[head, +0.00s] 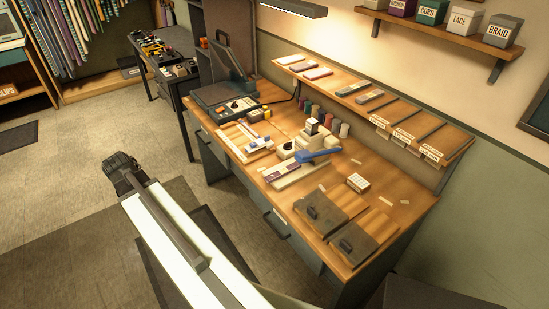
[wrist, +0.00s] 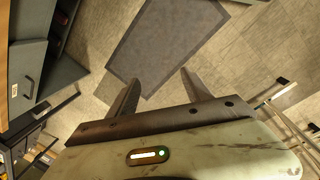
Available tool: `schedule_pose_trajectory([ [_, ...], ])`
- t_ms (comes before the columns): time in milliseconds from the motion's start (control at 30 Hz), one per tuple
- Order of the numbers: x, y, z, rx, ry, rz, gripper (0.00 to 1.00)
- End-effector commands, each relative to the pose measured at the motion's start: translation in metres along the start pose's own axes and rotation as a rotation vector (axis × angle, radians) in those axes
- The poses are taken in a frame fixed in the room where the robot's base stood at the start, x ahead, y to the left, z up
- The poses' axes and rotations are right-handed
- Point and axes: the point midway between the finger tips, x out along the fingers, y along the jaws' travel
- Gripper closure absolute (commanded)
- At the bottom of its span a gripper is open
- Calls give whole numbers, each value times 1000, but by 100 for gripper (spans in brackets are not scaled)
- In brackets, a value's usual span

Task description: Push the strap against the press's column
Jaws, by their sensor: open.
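A small cream press (head: 313,138) with a blue lever (head: 318,156) stands in the middle of the workbench. Its upright column is small in this view. A pale strip with a dark purple piece (head: 283,174) lies at the foot of the press; I cannot tell whether this is the strap or if it touches the column. My gripper (head: 122,166) is out over the floor, left of the bench and well apart from the press. In the wrist view my gripper (wrist: 160,92) is open, with nothing between its fingers. The press is not clear in the wrist view.
The wooden workbench (head: 385,190) also holds a larger dark press (head: 226,93) at back left, thread spools (head: 335,127), a white block (head: 358,182) and dark plates (head: 320,213) at front right. A sloped shelf (head: 400,112) runs behind. A floor mat (wrist: 172,45) lies below my gripper.

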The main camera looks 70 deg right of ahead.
Motion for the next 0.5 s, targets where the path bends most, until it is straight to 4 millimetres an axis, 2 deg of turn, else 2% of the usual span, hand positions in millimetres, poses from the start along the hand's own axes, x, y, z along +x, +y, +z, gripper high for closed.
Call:
schedule_pose_trajectory([
  [33, 6, 37, 26, -35, -16, 15, 42],
  [100, 12, 81, 66, -115, -44, 37, 42],
  [167, 17, 115, 104, -183, -72, 51, 42],
  [200, 20, 136, 131, -227, -92, 56, 42],
  [267, 24, 165, 173, -295, -124, 62, 42],
  [333, 28, 194, 225, -372, -164, 61, 42],
  [400, 31, 216, 274, -445, -201, 53, 42],
  [500, 34, 237, 336, -533, -246, 34, 42],
])
